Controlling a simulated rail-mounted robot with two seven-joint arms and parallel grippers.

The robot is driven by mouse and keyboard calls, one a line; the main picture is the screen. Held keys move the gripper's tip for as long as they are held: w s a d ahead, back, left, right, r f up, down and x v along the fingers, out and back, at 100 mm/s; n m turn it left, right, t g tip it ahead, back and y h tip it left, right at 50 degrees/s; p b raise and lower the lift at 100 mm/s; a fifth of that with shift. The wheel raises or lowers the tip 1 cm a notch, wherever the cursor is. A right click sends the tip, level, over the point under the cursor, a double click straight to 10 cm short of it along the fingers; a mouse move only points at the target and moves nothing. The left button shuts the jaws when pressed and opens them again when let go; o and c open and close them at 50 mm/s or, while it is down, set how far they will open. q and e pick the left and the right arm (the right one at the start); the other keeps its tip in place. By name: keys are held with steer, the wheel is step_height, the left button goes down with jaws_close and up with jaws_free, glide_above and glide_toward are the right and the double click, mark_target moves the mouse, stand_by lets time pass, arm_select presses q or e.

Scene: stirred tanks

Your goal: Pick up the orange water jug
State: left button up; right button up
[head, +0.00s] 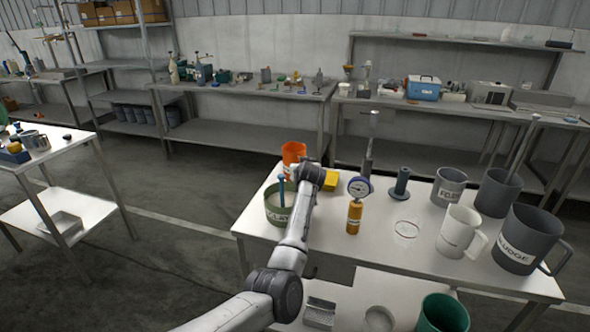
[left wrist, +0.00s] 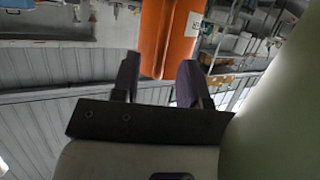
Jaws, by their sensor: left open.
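The orange water jug (head: 293,153) stands at the far left corner of the white table, its lower part hidden by my left arm. It also shows in the left wrist view (left wrist: 170,35), with a white label on its side. My left gripper (head: 298,172) is at the jug's near side. In the left wrist view its two dark fingers (left wrist: 159,82) are open, and the jug's lower end shows just beyond and between the tips. I cannot tell whether they touch it. My right gripper is not in view.
A green tub labelled CLAY (head: 283,218) stands close to my left arm, and a pale green surface fills the wrist view's right side. A yellow block (head: 331,181), an orange bottle with gauge (head: 354,216) and grey jugs (head: 527,240) share the table (head: 400,262).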

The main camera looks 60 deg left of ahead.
arm_select(q)
steer(key=shift+b+x, duration=0.55)
steer(key=shift+x, duration=1.1)
steer(key=shift+r, duration=0.1)
steer(key=shift+c, duration=0.4)
jaws_close()
